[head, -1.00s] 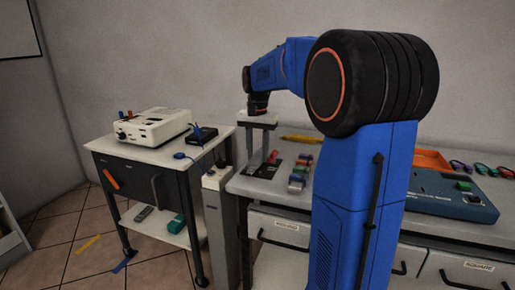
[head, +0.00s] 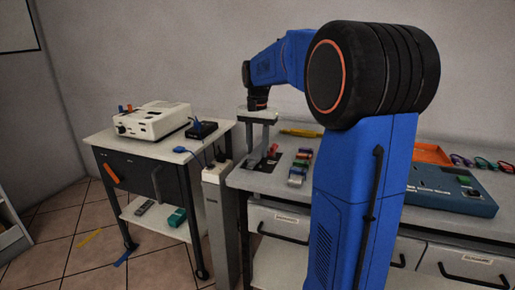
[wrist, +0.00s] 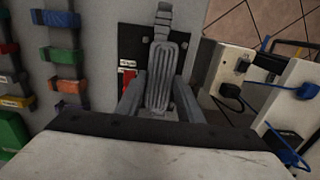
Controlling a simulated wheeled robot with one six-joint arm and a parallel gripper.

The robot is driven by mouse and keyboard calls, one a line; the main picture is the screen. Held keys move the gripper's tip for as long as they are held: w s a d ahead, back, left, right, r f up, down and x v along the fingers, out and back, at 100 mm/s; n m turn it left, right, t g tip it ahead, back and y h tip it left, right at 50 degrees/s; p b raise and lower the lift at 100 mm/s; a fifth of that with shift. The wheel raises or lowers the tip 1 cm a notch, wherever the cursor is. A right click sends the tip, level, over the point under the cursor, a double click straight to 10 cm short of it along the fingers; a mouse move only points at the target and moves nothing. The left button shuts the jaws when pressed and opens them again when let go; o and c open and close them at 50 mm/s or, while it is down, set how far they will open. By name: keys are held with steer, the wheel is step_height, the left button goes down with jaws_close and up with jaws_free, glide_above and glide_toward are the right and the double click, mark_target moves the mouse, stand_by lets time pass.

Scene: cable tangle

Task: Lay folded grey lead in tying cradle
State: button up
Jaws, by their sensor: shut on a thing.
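My gripper (wrist: 158,103) is shut on the folded grey lead (wrist: 160,72). The lead is a flat bundle of parallel loops, with its plug end (wrist: 163,18) pointing away, toward the top of the wrist view. A dark plate with a red patch and white labels (wrist: 127,72) lies beneath and beside the lead. I cannot make out the tying cradle's own shape; the lead and fingers cover much of that spot. In the head view my gripper (head: 258,148) points down over the bench's left end, near a small red upright piece (head: 273,151). Contact below the lead cannot be told.
Coloured bundles (head: 299,167) lie right of the gripper, with a yellow tool (head: 301,132) behind. A white-topped cart (head: 145,145) with a white device stands left. A grey post with sockets and plugs (head: 216,173) stands between cart and bench. My arm hides the bench's middle.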

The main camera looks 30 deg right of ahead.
steer(key=shift+f, duration=0.4)
stand_by(0.3)
steer(key=o, duration=1.2)
steer(key=shift+r, duration=0.1)
steer(key=shift+r, duration=4.4)
